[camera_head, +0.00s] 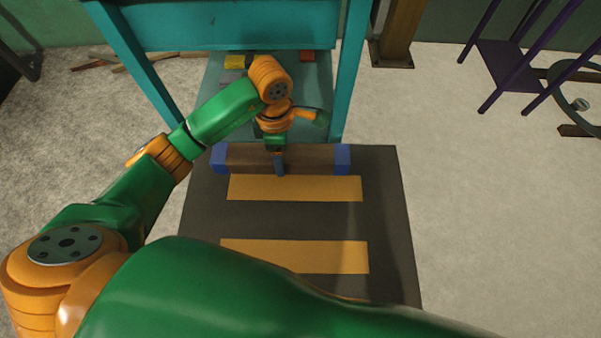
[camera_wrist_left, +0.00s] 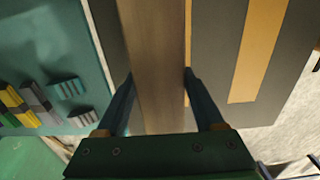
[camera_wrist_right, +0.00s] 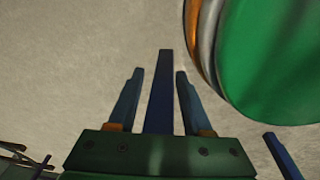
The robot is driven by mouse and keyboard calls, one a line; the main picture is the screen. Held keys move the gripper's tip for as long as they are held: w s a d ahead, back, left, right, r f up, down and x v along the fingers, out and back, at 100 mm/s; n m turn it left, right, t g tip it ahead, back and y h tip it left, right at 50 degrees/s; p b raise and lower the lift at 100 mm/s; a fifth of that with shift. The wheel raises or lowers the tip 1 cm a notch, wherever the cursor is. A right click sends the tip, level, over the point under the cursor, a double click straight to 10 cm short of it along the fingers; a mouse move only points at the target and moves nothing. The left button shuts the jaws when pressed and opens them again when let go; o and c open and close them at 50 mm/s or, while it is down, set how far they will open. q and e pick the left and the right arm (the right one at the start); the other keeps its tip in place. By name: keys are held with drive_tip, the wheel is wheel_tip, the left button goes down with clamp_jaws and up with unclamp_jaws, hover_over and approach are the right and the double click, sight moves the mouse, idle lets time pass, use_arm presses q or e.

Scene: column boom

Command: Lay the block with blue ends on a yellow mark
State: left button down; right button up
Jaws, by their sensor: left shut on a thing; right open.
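The block (camera_head: 312,158) is a long brown bar with blue ends, lying crosswise at the far edge of the dark mat (camera_head: 390,215). My left gripper (camera_head: 279,168) is shut on its middle. In the left wrist view the block (camera_wrist_left: 158,40) runs between the fingers (camera_wrist_left: 159,74). Whether it touches the mat, I cannot tell. The far yellow mark (camera_head: 325,188) lies just on the near side of the block, parallel to it. The near yellow mark (camera_head: 330,257) is farther toward me. My right gripper (camera_wrist_right: 158,73) is open, over pale floor, outside the head view.
A teal frame (camera_head: 240,28) stands behind the mat, with small coloured pieces (camera_head: 240,61) on its base. A brown post (camera_head: 398,35) and a purple stand (camera_head: 505,65) are at the back right. In the right wrist view a blue bar (camera_wrist_right: 160,110) shows between the fingers.

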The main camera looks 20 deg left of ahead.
use_arm(q)
drive_tip(key=d+f, duration=0.1)
drive_tip(key=f, duration=0.1)
drive_tip(key=d+f+b, duration=0.1)
drive_tip(key=f, duration=0.2)
drive_tip(key=s+d+f, duration=0.1)
drive_tip(key=f, duration=0.1)
drive_tip(key=shift+d+f, duration=0.15)
drive_tip(key=shift+f, duration=0.1)
drive_tip(key=shift+f+b, duration=0.25)
drive_tip(key=shift+b, duration=0.05)
drive_tip(key=shift+s, duration=0.15)
use_arm(e)
drive_tip(key=shift+w+a+f+t, duration=0.2)
drive_tip(key=shift+w+f+t, duration=0.1)
drive_tip(key=shift+w+f, duration=0.3)
